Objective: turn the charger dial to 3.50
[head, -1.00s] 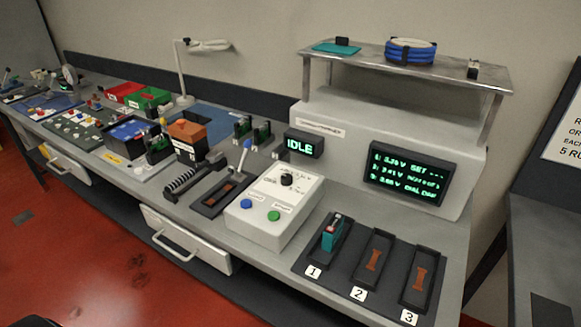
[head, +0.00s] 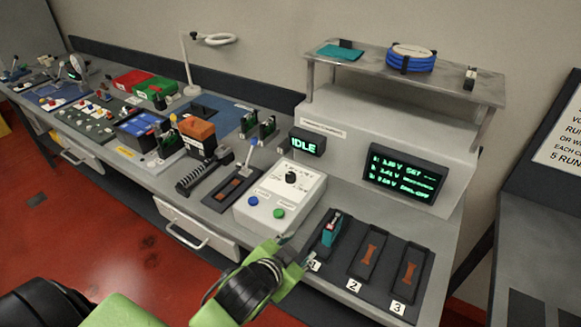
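The charger box (head: 262,217) is a white sloped unit on the bench. Its black dial (head: 291,178) is on the upper face, above a blue button and a green button. The dial's exact setting is too small to read. The green screen (head: 406,175) behind it shows several lines of text; its last line seems to read dial off. A small display (head: 307,143) reads IDLE. My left gripper (head: 290,254) is at the front edge of the charger box, below the buttons and apart from the dial. Its fingers are too small and blurred to judge. My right gripper is not visible.
A teal battery (head: 331,229) stands in slot 1 of the dark tray; slots 2 and 3 hold no battery. A lever switch (head: 252,155) stands left of the charger. A metal shelf (head: 450,86) overhangs the screen. Bins and boards fill the bench's left side.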

